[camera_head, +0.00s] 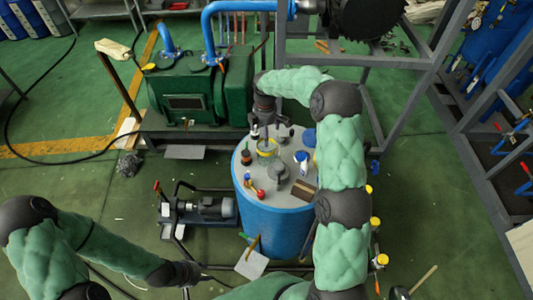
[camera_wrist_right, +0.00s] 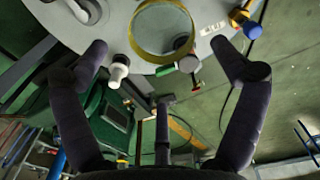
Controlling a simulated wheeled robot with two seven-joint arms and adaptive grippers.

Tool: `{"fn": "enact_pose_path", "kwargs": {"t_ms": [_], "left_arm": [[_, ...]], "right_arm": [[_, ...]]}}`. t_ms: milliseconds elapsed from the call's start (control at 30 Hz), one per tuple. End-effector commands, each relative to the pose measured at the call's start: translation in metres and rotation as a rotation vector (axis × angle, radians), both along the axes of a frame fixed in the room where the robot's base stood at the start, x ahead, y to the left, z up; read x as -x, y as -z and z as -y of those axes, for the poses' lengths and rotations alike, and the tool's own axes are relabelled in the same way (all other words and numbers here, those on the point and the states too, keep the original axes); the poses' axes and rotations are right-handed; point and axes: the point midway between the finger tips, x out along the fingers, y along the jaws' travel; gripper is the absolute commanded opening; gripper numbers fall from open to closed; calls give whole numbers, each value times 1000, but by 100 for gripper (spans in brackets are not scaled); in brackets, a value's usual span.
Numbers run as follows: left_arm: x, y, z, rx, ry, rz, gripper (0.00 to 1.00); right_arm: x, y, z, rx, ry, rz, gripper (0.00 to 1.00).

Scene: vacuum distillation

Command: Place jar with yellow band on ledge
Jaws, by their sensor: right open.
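The clear jar with a yellow band (camera_head: 267,149) stands on the grey top of the blue tank (camera_head: 275,228). In the right wrist view its yellow ring (camera_wrist_right: 136,42) shows just beyond the fingertips, roughly centred between them. In the head view the right gripper (camera_head: 262,122) is over the far side of the tank top, pointing down beside the jar. My left gripper (camera_head: 190,273) is low at the lower left, away from the tank; its fingers are unclear. I cannot tell which surface is the ledge.
Other items crowd the tank top: a white-and-blue bottle (camera_head: 302,158), a dark-topped bottle (camera_head: 247,156), a red knob (camera_head: 261,194) and a brown block (camera_head: 304,190). A green machine (camera_head: 190,95) stands behind, a pump (camera_head: 208,207) at left. A grey frame (camera_head: 415,90) stands right.

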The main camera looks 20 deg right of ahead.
Motion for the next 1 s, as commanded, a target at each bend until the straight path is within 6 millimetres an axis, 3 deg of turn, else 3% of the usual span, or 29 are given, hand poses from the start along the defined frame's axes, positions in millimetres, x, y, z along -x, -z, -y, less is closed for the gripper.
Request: {"fn": "enact_pose_path", "kwargs": {"t_ms": [133,367,700,1000], "left_arm": [[0,-2,0,0,0,0,40],[0,-1,0,0,0,0,40],[0,4,0,0,0,0,40],[0,6,0,0,0,0,40]], "right_arm": [[1,4,-1,-1,-131,-2,95],[1,13,-1,-2,-188,-1,95],[2,58,-1,-1,-186,-2,95],[3,80,-4,-1,-185,-2,95]]}}
